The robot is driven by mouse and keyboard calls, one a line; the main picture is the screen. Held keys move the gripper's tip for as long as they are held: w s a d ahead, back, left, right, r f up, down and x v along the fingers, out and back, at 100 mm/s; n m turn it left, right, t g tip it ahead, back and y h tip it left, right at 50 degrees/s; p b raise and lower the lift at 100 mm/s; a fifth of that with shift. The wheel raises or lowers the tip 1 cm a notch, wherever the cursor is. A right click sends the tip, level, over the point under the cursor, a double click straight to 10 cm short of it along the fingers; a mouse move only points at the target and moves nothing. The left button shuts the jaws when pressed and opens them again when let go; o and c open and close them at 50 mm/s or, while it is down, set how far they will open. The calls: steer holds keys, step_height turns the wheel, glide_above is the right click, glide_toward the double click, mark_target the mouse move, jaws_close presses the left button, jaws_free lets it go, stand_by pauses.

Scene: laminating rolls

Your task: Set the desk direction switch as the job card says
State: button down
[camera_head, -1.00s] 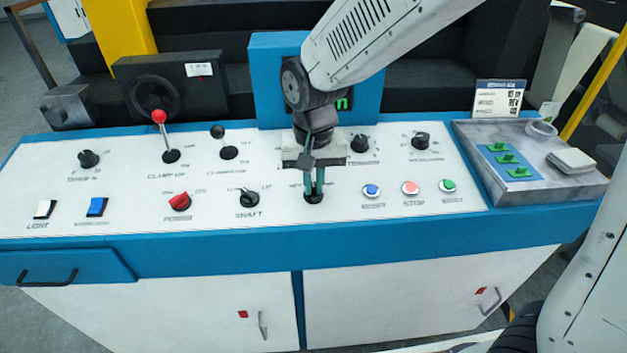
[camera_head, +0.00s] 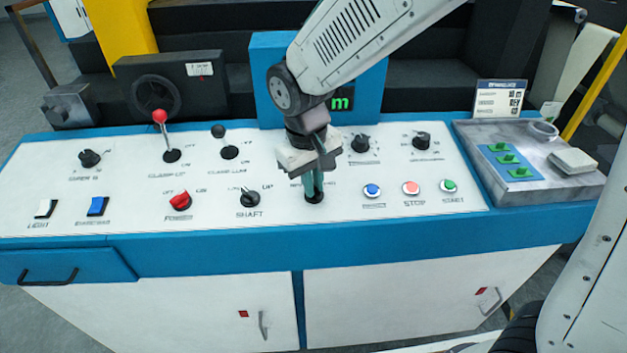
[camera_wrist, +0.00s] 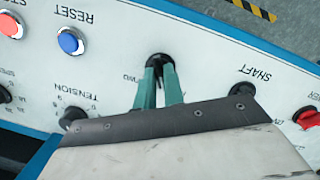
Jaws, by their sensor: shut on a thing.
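My gripper (camera_head: 314,190) is shut on a black knob (camera_head: 314,198) on the white desk panel, between the SHAFT knob and the blue button. In the wrist view the green fingertips (camera_wrist: 159,70) close on the same black knob (camera_wrist: 160,60). Its label is mostly hidden by my fingers, and I cannot read which way it points. The job card (camera_head: 499,98) stands upright at the back right; its print is too small to read.
The SHAFT knob (camera_head: 250,198) is left of my gripper. Blue (camera_head: 372,190), STOP (camera_head: 411,188) and START (camera_head: 448,186) buttons are to the right. The tension knob (camera_head: 360,143) is behind. A grey tray (camera_head: 566,187) sits at the right end.

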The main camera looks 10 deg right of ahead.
steer(key=shift+a+n, duration=0.1)
steer(key=shift+n, duration=1.3)
steer(key=c, duration=1.5)
jaws_free()
step_height(320, 180, up, 8)
steer(key=a, duration=0.1)
steer(key=shift+s, duration=0.25)
steer(key=shift+f, duration=0.1)
